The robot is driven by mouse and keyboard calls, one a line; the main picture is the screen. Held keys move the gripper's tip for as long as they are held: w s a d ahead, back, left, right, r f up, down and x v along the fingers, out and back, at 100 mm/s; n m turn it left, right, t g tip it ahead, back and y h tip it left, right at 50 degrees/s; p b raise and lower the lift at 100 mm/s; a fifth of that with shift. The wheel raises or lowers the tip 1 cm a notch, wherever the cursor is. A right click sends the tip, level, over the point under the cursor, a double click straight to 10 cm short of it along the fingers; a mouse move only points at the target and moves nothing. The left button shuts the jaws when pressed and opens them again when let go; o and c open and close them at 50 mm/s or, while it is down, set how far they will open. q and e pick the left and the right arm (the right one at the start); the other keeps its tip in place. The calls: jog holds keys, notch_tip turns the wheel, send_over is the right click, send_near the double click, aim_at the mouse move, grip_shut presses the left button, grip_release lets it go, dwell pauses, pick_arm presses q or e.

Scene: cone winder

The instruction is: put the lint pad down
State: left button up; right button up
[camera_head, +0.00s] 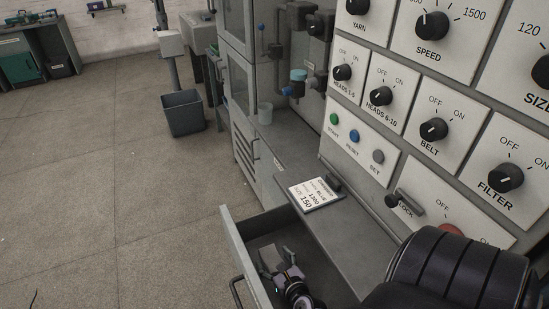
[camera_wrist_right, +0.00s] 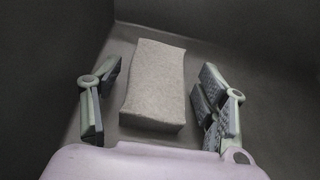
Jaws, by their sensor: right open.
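The lint pad (camera_wrist_right: 155,82) is a light grey, soft-edged block. In the right wrist view it lies flat on the dark floor of the drawer, between the two fingers of my right gripper (camera_wrist_right: 155,105). A gap shows on each side of the pad, so the fingers are open and apart from it. My left gripper is not in view.
A label card (camera_head: 317,194) lies on the ledge above the drawer. The control panel (camera_head: 395,150) with knobs and buttons rises behind. A dark bin (camera_head: 183,114) stands on the floor; the floor to the left is clear.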

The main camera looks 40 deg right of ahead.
jog(key=shift+s+r, duration=0.1)
jog(key=shift+r, duration=0.1)
jog(key=v, duration=1)
jog(key=shift+s, duration=0.3)
jog(key=shift+s+a+r, duration=0.25)
jog(key=shift+s+r, duration=0.1)
jog(key=shift+s, duration=0.15)
